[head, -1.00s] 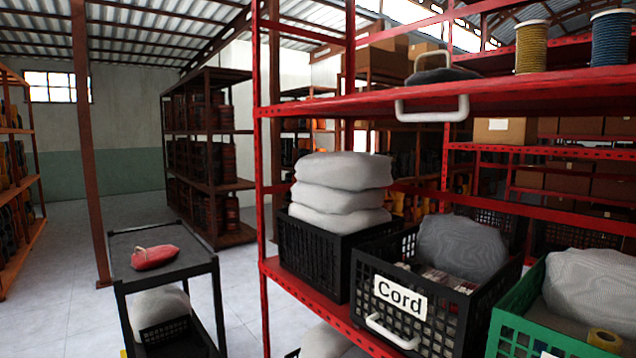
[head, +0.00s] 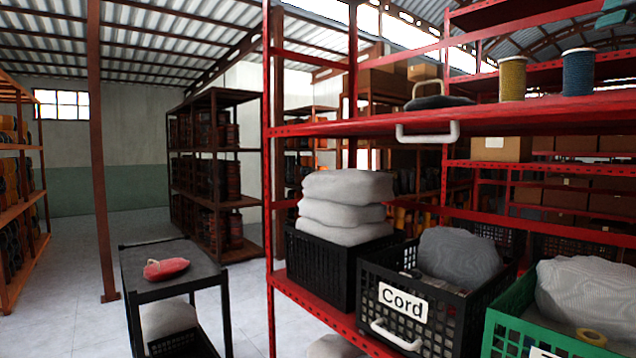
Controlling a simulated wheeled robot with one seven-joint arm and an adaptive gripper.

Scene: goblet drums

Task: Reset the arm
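My gripper and arm are not clearly in view in the head view. A red rack (head: 560,113) fills the right side, with a white handle (head: 428,133) on the front of its upper shelf. A black cart (head: 200,275) stands at the lower left, with a red pouch-like item (head: 166,268) lying on its top. A dark teal thing (head: 617,12) is cut off at the top right corner; I cannot tell what it is.
A black crate labelled Cord (head: 404,303), a green crate (head: 510,330) and a black crate under stacked grey sacks (head: 345,208) sit on the lower shelf. Yellow (head: 512,78) and blue (head: 577,72) spools stand above. Floor (head: 65,305) left of the cart is open.

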